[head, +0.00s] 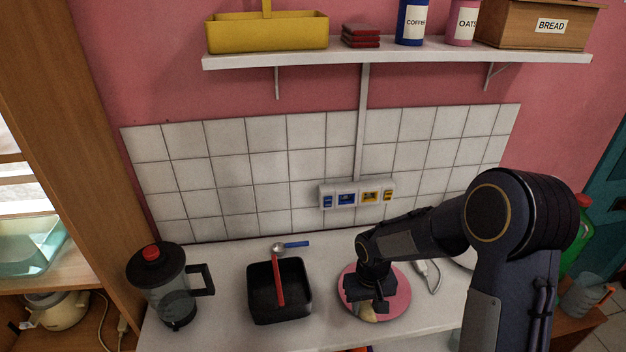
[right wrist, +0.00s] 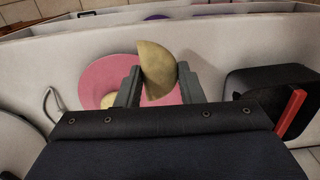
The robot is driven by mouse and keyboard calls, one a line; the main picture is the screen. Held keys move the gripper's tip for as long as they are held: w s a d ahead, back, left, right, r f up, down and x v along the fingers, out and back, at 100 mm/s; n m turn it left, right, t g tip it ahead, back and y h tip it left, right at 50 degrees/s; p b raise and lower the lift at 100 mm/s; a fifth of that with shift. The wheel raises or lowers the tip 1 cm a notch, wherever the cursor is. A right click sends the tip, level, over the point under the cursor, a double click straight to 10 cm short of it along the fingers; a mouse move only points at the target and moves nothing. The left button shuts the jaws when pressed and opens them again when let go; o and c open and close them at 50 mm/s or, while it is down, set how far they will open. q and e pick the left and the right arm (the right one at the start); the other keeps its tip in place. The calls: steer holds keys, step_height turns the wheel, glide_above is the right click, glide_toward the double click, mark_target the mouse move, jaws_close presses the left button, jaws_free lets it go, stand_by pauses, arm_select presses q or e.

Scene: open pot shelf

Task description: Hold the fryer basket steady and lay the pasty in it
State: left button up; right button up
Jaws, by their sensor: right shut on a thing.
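The fryer basket (head: 256,305) is a black square pan with a red handle (head: 280,285), standing on the counter left of the pink plate (head: 403,298). It also shows at the right of the right wrist view (right wrist: 262,84). My right gripper (head: 367,303) is over the plate. In the right wrist view its fingers are shut on a tan half-moon pasty (right wrist: 157,70), which sticks out past the fingertips. Another tan piece (right wrist: 108,101) lies on the plate, partly hidden by a finger. My left gripper is not in view, and nothing holds the basket.
A blender-like jug (head: 165,285) with a red knob stands left of the basket. A blue-handled utensil (head: 292,244) lies behind the basket. A socket strip (head: 357,194) is on the tiles, and a loaded shelf (head: 400,57) hangs above. Bare counter separates basket and plate.

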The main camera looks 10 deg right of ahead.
steer(key=w+a+r, duration=0.7)
steer(key=w+a, duration=0.4)
steer(key=a, duration=0.1)
steer(key=w+a+r, duration=0.2)
steer(key=a+r, duration=0.4)
steer(key=a, duration=0.6)
steer(key=f, duration=0.5)
steer(key=shift+a, duration=0.2)
